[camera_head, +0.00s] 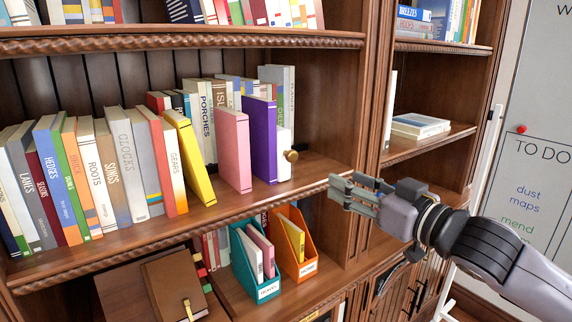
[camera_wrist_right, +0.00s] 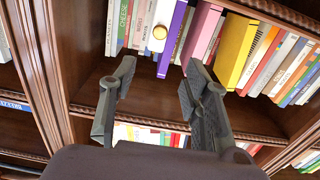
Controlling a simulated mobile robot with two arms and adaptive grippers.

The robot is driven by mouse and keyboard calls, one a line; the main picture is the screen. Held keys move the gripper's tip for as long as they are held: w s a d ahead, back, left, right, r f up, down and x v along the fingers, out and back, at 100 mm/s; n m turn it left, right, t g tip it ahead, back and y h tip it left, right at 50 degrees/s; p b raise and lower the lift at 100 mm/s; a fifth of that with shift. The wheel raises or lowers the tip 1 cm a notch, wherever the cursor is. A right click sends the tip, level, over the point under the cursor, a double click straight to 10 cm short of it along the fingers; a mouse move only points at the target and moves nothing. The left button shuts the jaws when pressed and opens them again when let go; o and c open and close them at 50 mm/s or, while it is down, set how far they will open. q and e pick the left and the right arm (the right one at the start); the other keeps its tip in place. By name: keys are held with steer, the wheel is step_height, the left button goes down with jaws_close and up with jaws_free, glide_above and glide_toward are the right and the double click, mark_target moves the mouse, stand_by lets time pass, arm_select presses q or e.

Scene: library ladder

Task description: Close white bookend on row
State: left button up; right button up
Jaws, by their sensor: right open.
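A pink book (camera_head: 234,150) and a yellow book (camera_head: 190,157) stand further left. My right gripper (camera_head: 340,192) is open and empty, in front of the shelf edge, right of and below the bookend. My left gripper is not seen.
The middle shelf (camera_head: 318,170) is bare right of the bookend, up to a wooden upright (camera_head: 372,90). Below stand a teal file box (camera_head: 247,268) and an orange file box (camera_head: 293,245). A whiteboard (camera_head: 545,120) is at the right.

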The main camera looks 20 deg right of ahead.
steer(key=w+p, duration=0.1)
steer(key=w, duration=0.1)
steer(key=p, duration=0.4)
glide_toward(294, 156)
steer(key=x, duration=0.4)
steer(key=p+x, duration=0.1)
steer(key=x, duration=0.3)
steer(key=shift+r, duration=0.15)
steer(key=shift+w+a, duration=0.25)
steer(key=shift+w, duration=0.35)
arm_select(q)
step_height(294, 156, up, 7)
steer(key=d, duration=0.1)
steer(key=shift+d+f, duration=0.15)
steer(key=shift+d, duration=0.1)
arm_select(e)
steer(key=shift+c, duration=0.3)
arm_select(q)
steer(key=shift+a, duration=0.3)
arm_select(e)
jaws_close()
